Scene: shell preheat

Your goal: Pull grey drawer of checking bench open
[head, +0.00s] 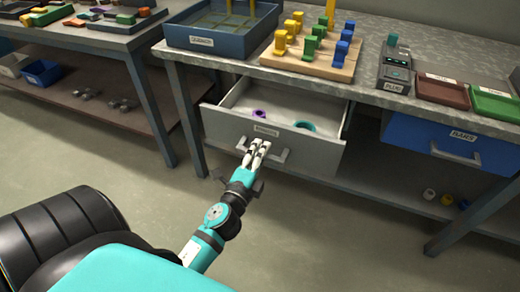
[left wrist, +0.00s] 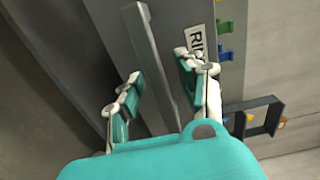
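The grey drawer (head: 320,157) of the checking bench stands open, pulled out from under the top. A purple ring (head: 259,115) and a teal ring (head: 304,126) lie inside. Its front carries a label and a grey bar handle (head: 283,156). My left gripper (head: 258,148) is at the drawer front and hides the handle's middle in the head view. In the left wrist view its fingers (left wrist: 160,88) are apart, with the handle bar (left wrist: 152,60) between them and gaps visible. Finger contact with the bar is not clear. My right gripper is not in view.
A blue drawer (head: 440,140) sits shut at the right. The bench top holds a blue tray (head: 215,45), a wooden board (head: 308,66) with coloured pieces, a grey device (head: 394,68) and red and green trays. Another table stands at the left. Floor before the drawer is clear.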

